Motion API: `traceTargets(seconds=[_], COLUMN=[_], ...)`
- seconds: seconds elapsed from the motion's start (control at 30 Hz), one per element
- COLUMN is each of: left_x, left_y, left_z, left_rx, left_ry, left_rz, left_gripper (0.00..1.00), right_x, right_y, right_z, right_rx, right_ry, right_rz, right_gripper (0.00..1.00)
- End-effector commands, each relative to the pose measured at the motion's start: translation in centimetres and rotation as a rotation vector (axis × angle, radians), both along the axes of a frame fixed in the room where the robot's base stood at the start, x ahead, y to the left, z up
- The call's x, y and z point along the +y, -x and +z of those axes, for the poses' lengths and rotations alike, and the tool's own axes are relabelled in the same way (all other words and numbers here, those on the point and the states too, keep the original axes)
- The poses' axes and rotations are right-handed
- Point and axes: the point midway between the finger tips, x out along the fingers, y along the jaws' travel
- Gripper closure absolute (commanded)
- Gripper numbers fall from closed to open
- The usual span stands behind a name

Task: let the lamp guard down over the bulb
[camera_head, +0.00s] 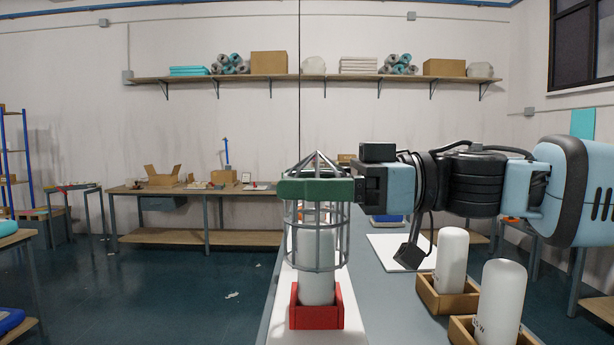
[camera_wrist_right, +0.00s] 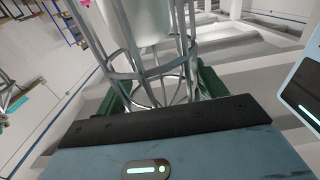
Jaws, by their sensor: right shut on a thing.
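The lamp guard (camera_head: 317,268) is a grey wire cage with a pointed top. My right gripper (camera_head: 316,188), with green fingers, is shut on its upper part and holds it upright. The white bulb (camera_head: 318,286) stands upright in a red open box (camera_head: 317,319). The cage surrounds the bulb's upper part in the head view, and its bottom ring is above the red box. The wrist view shows the cage bars (camera_wrist_right: 150,72) around the white bulb (camera_wrist_right: 146,18). Whether they touch cannot be told. My left gripper is not in view.
Two more white bulbs (camera_head: 452,262) (camera_head: 500,300) stand in wooden boxes at right on the same table (camera_head: 385,305). A white board (camera_head: 398,250) lies behind them. A far bench (camera_head: 225,238) and a wall shelf (camera_head: 310,77) are well back.

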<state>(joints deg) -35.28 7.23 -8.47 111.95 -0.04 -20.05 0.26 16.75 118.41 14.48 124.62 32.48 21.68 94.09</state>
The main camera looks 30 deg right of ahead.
Motion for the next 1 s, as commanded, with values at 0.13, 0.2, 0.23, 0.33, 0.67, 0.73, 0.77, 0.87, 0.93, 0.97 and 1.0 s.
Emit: traceTargets(seconds=[0.13,0.2,0.23,0.33,0.67,0.73,0.77,0.87,0.93,0.97,1.0], left_x=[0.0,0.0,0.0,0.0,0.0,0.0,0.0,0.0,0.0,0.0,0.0], left_y=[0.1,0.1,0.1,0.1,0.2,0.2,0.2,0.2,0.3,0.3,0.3], left_z=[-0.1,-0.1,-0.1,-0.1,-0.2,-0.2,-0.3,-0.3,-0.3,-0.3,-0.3], left_rx=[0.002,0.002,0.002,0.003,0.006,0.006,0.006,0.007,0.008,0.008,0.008], left_ry=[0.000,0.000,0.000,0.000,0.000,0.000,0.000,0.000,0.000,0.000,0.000], left_rz=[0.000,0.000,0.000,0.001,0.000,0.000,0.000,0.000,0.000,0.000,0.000], left_gripper=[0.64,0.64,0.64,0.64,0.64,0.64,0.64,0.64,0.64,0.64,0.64], right_x=[0.0,0.0,0.0,0.0,0.0,0.0,0.0,0.0,0.0,0.0,0.0], right_y=[0.0,0.0,0.0,0.0,0.0,0.0,0.0,0.0,0.0,0.0,0.0], right_z=[-0.3,-0.5,-0.6,-0.8,-1.5,-1.6,-1.7,-1.9,-2.1,-2.1,-2.2], right_rx=[-0.001,0.000,0.000,0.000,0.001,0.001,0.001,0.001,0.001,0.001,0.000], right_ry=[-0.001,0.000,0.000,0.000,-0.001,-0.001,-0.001,-0.001,-0.001,-0.001,0.000], right_rz=[0.000,0.001,0.001,0.001,0.001,0.001,0.001,0.001,0.001,0.001,0.001], right_gripper=[0.52,0.52,0.52,0.52,0.52,0.52,0.52,0.52,0.52,0.52,0.52])
